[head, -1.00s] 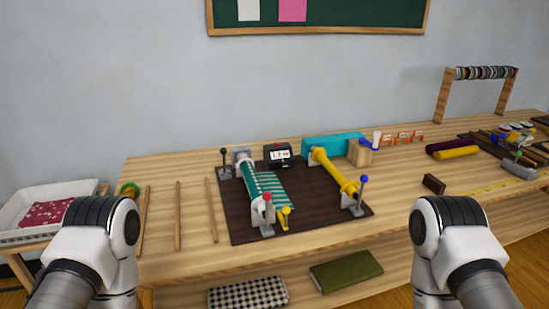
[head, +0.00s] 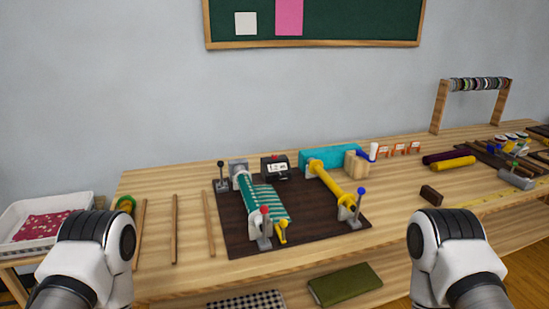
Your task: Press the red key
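A small black counter box (head: 275,168) with a white number display stands at the back of a dark brown mat (head: 290,238) on the workbench. A small red key (head: 275,157) shows on top of the box. A lever with a red knob (head: 264,210) stands at the mat's front, beside a roller of green striped cloth (head: 250,203). Only white and black links of my two arms show, at the lower left and lower right, apart from the box. Neither of my grippers shows in the head view.
A yellow roller (head: 330,180) and a blue-knobbed lever (head: 360,192) stand right of the counter box. A black-knobbed lever (head: 221,165) stands left. Thin wooden sticks (head: 174,230) lie left of the mat. A brown block (head: 431,195) lies right. A white tray (head: 20,242) is far left.

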